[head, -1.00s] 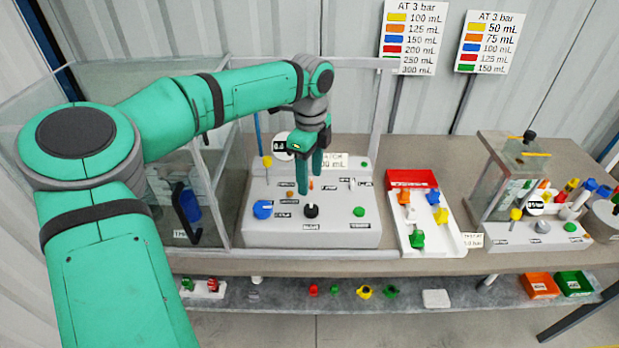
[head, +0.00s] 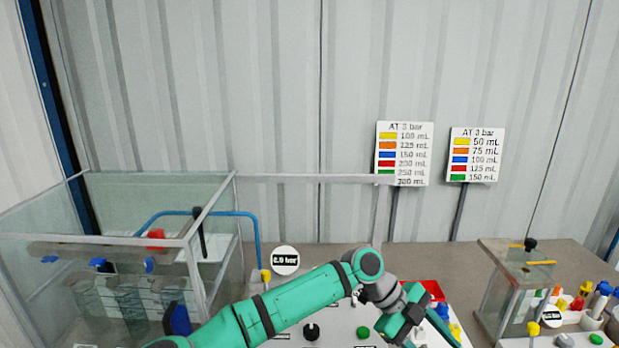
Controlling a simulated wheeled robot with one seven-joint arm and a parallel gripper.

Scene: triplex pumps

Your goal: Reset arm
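My arm is green and reaches in from the bottom of the head view, bending at an elbow on the right. My gripper (head: 397,326) is low in the picture, to the right of the black knob (head: 311,332) on the white control panel (head: 338,318). It overlaps the panel's right side and the tray beyond it in the picture. I see no object held in it, but its fingertips are partly hidden and I cannot tell how far apart they are.
A glass tank (head: 110,250) stands at the left, and a smaller glass unit (head: 508,285) at the right. A red and white tray (head: 428,289) with coloured parts is behind my gripper. Two signs (head: 403,153) (head: 476,155) stand by the wall. A round gauge (head: 285,261) reads about 2.0 bar.

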